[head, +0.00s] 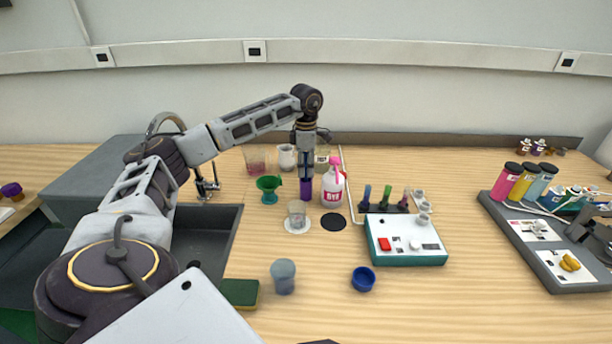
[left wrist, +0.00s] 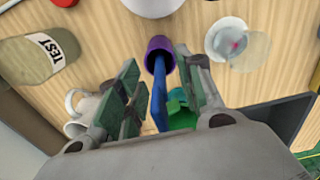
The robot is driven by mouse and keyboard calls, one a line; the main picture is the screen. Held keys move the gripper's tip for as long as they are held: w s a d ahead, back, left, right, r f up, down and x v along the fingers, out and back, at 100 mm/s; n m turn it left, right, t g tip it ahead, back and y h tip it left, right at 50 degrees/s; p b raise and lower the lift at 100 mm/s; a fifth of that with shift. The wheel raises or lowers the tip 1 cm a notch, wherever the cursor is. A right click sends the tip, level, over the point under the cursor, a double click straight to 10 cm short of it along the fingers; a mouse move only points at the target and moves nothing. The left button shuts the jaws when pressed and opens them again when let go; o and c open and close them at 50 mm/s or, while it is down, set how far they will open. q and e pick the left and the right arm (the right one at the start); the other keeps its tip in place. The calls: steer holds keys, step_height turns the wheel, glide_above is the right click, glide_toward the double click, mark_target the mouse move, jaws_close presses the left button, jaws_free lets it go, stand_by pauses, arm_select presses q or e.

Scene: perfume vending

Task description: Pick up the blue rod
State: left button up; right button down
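The blue rod (left wrist: 159,92) shows in the left wrist view, leaning with its far end in a purple cup (left wrist: 159,51). In the head view the purple cup (head: 306,188) stands on the table, directly below my left gripper (head: 305,172), which hides most of the rod. In the left wrist view my left gripper (left wrist: 156,62) is open, with a finger on each side of the rod and visible gaps. A green piece (left wrist: 180,112) lies beside the rod between the fingers; I cannot tell what it is. My right gripper is not in view.
A white bottle with pink top (head: 332,185) stands close right of the cup, a green funnel (head: 269,188) to its left. A rack (head: 388,208) stands right.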

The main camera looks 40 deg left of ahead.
arm_select(q)
steer(key=shift+f, duration=0.4)
jaws_close()
